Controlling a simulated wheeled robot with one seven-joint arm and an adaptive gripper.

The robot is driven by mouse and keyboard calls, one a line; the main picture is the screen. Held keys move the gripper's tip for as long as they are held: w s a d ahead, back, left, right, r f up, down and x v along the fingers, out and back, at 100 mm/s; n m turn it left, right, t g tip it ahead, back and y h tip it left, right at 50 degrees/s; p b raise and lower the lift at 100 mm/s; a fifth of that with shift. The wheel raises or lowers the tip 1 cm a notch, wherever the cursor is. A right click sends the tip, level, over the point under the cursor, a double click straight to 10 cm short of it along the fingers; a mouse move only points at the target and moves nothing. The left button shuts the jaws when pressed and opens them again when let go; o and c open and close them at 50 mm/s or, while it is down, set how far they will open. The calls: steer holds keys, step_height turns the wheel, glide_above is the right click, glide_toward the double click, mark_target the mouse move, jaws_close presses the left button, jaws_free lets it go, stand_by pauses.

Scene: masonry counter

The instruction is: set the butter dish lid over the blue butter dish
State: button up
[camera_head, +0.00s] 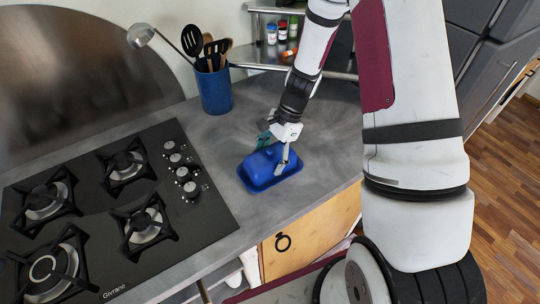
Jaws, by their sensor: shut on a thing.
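The butter dish lid (260,168) is a blue dome above the counter, just right of the hob. The blue butter dish (250,190) shows as a darker blue rim around the lid's lower edge. The lid sits over the dish, roughly lined up with it; I cannot tell whether it rests fully on it. My gripper (277,160) reaches down from above and is shut on the lid towards its right end. One pale finger shows on the lid's near side; the other fingertip is hidden behind the lid.
A black hob (187,220) with several burners lies to the left. A blue utensil pot (215,92) stands behind, near the wall. A teal item (263,139) shows just behind the lid, partly hidden. The counter's front edge is close to the dish.

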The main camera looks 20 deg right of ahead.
steer(key=shift+f, duration=0.4)
stand_by(0.4)
steer(key=o, duration=1.4)
steer(key=shift+o, duration=0.2)
steer(key=v, duration=1.2)
